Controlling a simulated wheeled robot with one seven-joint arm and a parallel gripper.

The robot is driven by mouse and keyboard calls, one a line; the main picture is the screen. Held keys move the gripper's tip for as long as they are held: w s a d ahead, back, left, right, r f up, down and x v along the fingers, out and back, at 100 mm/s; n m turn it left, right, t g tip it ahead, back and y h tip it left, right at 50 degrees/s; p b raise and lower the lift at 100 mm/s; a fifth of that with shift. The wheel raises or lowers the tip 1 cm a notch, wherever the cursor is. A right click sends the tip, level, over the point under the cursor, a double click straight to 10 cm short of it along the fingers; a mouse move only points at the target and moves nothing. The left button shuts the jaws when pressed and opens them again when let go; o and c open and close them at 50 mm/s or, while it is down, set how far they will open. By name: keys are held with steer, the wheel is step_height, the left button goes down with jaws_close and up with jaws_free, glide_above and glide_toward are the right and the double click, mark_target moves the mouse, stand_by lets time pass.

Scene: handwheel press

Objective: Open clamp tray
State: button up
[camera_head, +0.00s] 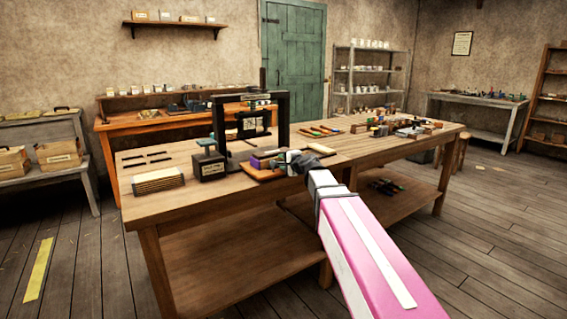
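A black press frame (283,120) stands on the wooden workbench, with a dark plate hanging in its opening. In front of its base lies an orange-brown flat piece (262,174), which may be the clamp tray; I cannot tell how far it is out. A purple block (256,163) sits at its left part. My gripper (291,160) is at the right side of this piece, close to it or touching; I cannot tell which. The fingers are small and partly hidden, so their opening does not show.
A dark box with a green-topped post (209,163) stands left of the press. A stack of boards (158,181) lies at the bench's left. A pale wooden block (320,148) lies just behind my gripper. Several small tools and parts cover the bench's right half.

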steer(key=v, duration=1)
steer(key=shift+s+d, duration=0.15)
steer(key=shift+s, duration=0.1)
steer(key=s+d+f+n+g+h, duration=0.3)
steer(key=s+f, duration=0.3)
steer(key=f, duration=0.6)
steer(key=s+d+f+n+g+h, duration=0.3)
steer(key=s+f, duration=0.4)
steer(key=f, duration=0.5)
steer(key=s+d+f+n+g+h, duration=0.2)
steer(key=s+d+f+n+g, duration=0.3)
steer(key=f, duration=0.7)
steer(key=shift+s+d+g+h, duration=0.4)
steer(key=shift+s+d+g, duration=0.25)
steer(key=shift+d+g, duration=0.4)
